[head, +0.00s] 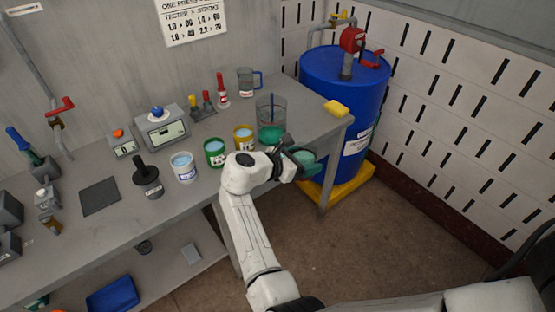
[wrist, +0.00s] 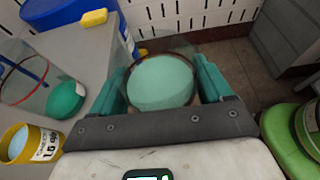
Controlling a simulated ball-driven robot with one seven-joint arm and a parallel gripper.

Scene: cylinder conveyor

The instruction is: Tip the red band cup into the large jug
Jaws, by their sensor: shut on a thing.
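My gripper (head: 303,160) is shut on a clear cup (wrist: 160,82) holding pale green liquid; the cup also shows in the head view (head: 305,156). The fingers (wrist: 163,88) press it from both sides. The cup is beyond the bench's front edge, to the right of and apart from the large clear jug (head: 271,108). The jug stands upright on the bench with green contents low inside and a blue upright strip. It also shows at the left of the wrist view (wrist: 22,78).
A yellow-band cup (head: 244,139), a green-band cup (head: 215,153) and a white cup (head: 184,168) stand left of the jug. A smaller handled jug (head: 246,82) stands behind. A yellow block (head: 336,107) lies at the bench corner, near a blue drum (head: 345,85).

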